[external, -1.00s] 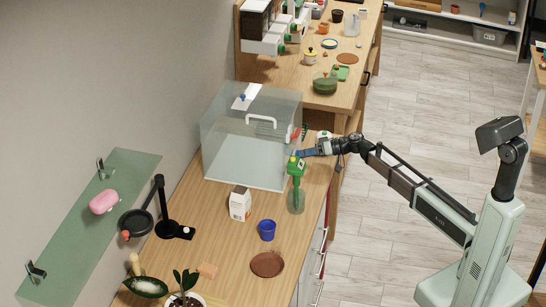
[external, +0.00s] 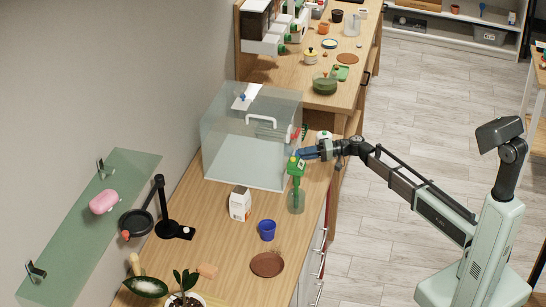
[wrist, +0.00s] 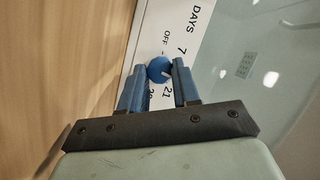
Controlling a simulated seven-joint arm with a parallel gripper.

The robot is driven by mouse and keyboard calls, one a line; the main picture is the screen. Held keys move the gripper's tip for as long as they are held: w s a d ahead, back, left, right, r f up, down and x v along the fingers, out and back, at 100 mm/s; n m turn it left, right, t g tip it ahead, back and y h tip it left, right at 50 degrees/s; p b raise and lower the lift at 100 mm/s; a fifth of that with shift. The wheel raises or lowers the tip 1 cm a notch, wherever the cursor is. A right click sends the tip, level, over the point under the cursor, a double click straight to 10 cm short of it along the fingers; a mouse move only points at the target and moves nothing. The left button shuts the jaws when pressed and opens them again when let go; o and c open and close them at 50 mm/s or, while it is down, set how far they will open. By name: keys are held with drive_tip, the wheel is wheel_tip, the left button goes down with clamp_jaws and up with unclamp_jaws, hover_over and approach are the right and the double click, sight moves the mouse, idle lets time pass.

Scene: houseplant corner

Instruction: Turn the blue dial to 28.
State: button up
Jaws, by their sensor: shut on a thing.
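The blue dial (wrist: 159,69) sits on a white panel (wrist: 150,45) in the wrist view. The panel is marked DAYS, OFF, 7, 21 and a partly covered number beside the left finger. A short white mark on the dial points down and right, toward the side of 21. My gripper (wrist: 160,75) has its two blue fingers on either side of the dial, shut on it. The right finger covers part of the panel between 7 and 21. In the external view my gripper (external: 304,153) is by the green-topped bottle (external: 296,185), and I cannot make out the dial's face there.
A clear glass box (external: 240,150) stands just left of my gripper. A white carton (external: 240,204), a blue cup (external: 267,230) and a brown saucer (external: 267,265) stand nearer on the wooden table (external: 208,225). A black lamp stand (external: 160,205) is further left.

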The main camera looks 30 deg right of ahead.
drive_tip(key=o, duration=1)
drive_tip(key=shift+o, duration=0.2)
drive_tip(key=v, duration=1.4)
drive_tip(key=shift+s+a, duration=0.1)
